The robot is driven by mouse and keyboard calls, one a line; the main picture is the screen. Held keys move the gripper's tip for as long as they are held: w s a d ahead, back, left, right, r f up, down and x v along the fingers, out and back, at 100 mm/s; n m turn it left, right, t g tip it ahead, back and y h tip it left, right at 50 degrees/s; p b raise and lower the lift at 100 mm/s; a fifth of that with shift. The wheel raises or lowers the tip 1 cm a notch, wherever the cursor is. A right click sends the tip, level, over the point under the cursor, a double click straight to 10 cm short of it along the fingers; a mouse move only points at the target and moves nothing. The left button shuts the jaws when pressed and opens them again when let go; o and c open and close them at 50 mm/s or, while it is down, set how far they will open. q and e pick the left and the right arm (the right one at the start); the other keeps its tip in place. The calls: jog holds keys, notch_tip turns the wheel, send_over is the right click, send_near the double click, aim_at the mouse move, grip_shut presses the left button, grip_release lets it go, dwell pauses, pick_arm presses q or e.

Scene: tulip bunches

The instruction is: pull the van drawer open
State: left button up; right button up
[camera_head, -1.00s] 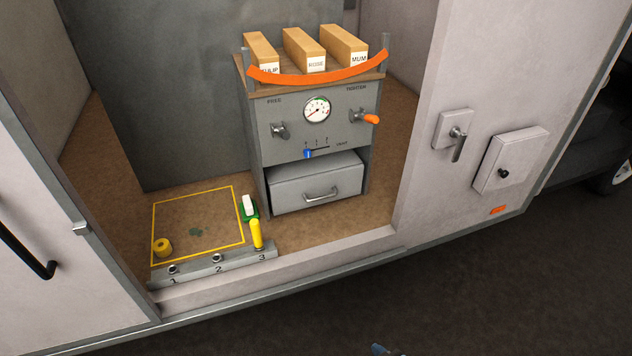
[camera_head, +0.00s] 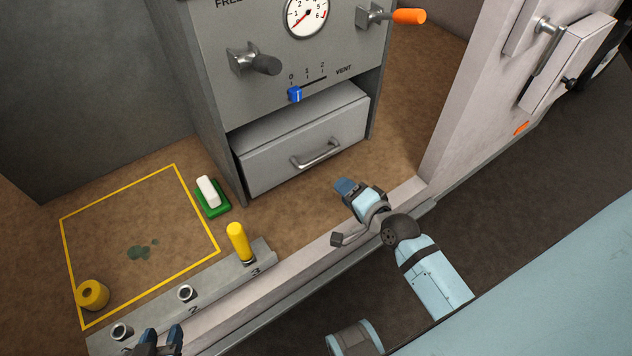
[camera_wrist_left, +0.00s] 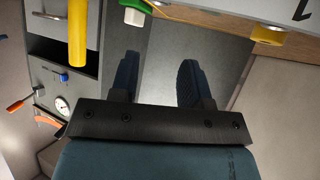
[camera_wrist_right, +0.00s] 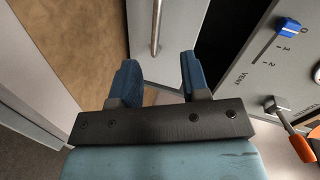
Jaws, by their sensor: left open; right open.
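The grey drawer (camera_head: 280,155) sits low in the cabinet, its top face showing below the control panel; I cannot tell how far it stands out. Its metal bar handle (camera_head: 318,154) is on the front. My right gripper (camera_head: 346,187) is open and empty, in front of the drawer, below and right of the handle. In the right wrist view the handle (camera_wrist_right: 156,28) lies beyond the open fingertips (camera_wrist_right: 160,65), not between them. My left gripper (camera_head: 162,342) is open and empty at the bottom, near the sill strip; it also shows in the left wrist view (camera_wrist_left: 158,75).
A strip with numbered sockets (camera_head: 215,285) holds a yellow peg (camera_head: 238,242). A white and green block (camera_head: 210,195) and a yellow ring (camera_head: 92,294) lie on the floor. A blue slider (camera_head: 295,94) and an orange-tipped lever (camera_head: 390,16) are above the drawer. Floor before the drawer is clear.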

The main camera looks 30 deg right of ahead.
aim_at(316, 157)
pick_arm(q)
jog(key=f+b, duration=0.2)
jog(key=f, duration=0.1)
jog(key=shift+w+d, duration=0.1)
jog(key=shift+w, duration=0.3)
jog(key=b, duration=0.3)
jog(key=shift+d+f+h, duration=0.2)
jog(key=shift+d+h, duration=0.1)
pick_arm(e)
jog(key=w+f+m, duration=0.1)
jog(key=w, duration=0.4)
jog(key=w+f+m, duration=0.1)
jog(key=w+f, duration=0.1)
jog(key=w, duration=0.3)
jog(key=w+f+m, duration=0.1)
jog(key=w+f, duration=0.1)
jog(key=w, duration=0.3)
jog(key=shift+w+t, duration=0.4)
pick_arm(q)
jog(key=shift+r, duration=0.1)
pick_arm(e)
grip_shut()
